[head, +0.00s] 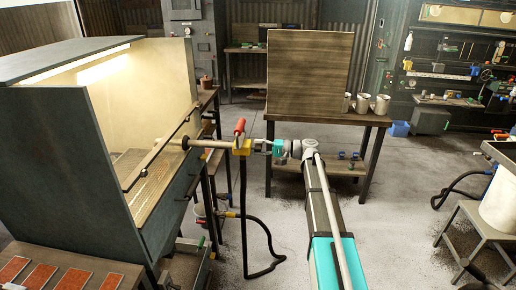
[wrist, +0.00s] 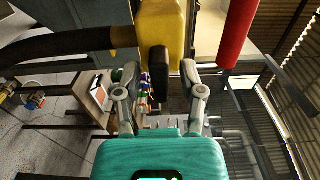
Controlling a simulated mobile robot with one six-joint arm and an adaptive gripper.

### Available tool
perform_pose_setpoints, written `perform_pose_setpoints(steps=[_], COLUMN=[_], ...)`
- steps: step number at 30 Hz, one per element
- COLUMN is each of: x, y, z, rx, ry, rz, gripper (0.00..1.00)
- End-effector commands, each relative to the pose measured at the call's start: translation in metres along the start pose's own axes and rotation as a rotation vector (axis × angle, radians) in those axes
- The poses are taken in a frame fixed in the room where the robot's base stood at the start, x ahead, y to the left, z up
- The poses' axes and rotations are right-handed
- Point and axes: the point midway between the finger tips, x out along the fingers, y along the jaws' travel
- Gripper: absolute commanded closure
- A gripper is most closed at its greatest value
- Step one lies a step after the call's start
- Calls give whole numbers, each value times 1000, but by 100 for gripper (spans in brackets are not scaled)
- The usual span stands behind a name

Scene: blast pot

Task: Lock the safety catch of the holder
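The holder is a yellow block (head: 241,147) with a red lever (head: 240,127) above it, at the blast cabinet's right side in the head view. In the wrist view the yellow block (wrist: 163,35) is at the top centre and the red lever (wrist: 238,32) is to its right. A small black tab (wrist: 158,62), which looks like the safety catch, projects from the block towards me. My gripper (wrist: 160,82) is open, with one finger on each side of the tab and a visible gap on both sides. In the head view my gripper (head: 262,146) is just right of the block.
The cabinet (head: 60,150) with its lit interior fills the left. A black hose (head: 245,220) hangs from the holder to the floor. A table (head: 325,118) with metal cups (head: 362,103) stands behind my arm. A stool (head: 470,215) stands at the right. Floor between is clear.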

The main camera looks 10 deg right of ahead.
Motion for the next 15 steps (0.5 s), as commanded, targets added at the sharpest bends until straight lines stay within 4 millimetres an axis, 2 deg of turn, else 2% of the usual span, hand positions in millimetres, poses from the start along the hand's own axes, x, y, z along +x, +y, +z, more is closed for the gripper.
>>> perform_pose_setpoints(steps=[10, 15], x=[-1, -10], y=[0, 0], z=[0, 0], rx=[0, 0], ry=[0, 1], rz=[-1, -1], gripper=[47, 47])
